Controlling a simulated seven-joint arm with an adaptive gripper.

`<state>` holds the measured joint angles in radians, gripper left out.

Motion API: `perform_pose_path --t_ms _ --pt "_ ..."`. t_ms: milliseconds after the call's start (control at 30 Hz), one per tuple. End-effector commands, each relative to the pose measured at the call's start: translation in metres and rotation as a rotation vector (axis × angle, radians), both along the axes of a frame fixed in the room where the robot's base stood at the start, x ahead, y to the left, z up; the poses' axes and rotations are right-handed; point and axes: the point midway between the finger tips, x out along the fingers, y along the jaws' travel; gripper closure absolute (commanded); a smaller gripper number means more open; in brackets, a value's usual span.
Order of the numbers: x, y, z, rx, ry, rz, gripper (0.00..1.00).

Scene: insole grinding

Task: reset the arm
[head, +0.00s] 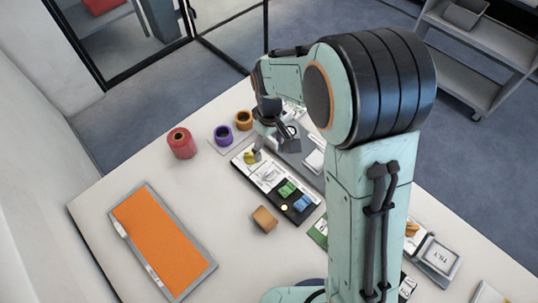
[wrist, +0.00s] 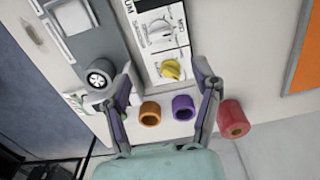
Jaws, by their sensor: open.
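My gripper (head: 270,140) is at the far end of my arm, over the upper end of a control panel in the head view. In the wrist view my gripper (wrist: 163,68) has its two fingers spread wide, with nothing between them. The panel's yellow knob (wrist: 170,69) shows in the gap between the fingers, below them. The knob also shows in the head view (head: 250,157), close beside the gripper. How high the fingers are above it I cannot tell. My arm hides part of the table's right side.
Red (head: 182,143), purple (head: 223,134) and orange (head: 243,120) rolls stand near the gripper. The panel has green (head: 288,189) and blue (head: 302,203) parts. A brown piece (head: 264,218) and an orange-topped tray (head: 163,243) lie nearer. The left table between has free room.

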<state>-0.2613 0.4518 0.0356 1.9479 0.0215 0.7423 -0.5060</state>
Motion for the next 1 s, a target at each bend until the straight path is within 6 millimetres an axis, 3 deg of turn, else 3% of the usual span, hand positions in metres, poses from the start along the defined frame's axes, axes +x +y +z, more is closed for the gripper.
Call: perform_pose_path --t_ms 133,700,767,867,967,1000 --pt "0.0 0.0 0.009 0.0 0.0 0.0 0.37" --pt "0.002 -0.004 0.012 0.002 -0.008 -0.012 0.37" --pt "0.007 -0.008 0.026 0.011 -0.043 -0.027 0.37" --pt "0.013 -0.024 0.065 0.031 -0.141 -0.07 0.37" --pt "-0.006 -0.048 0.108 0.049 -0.231 -0.126 0.37" --pt "-0.021 -0.057 0.122 0.057 -0.25 -0.159 0.37"
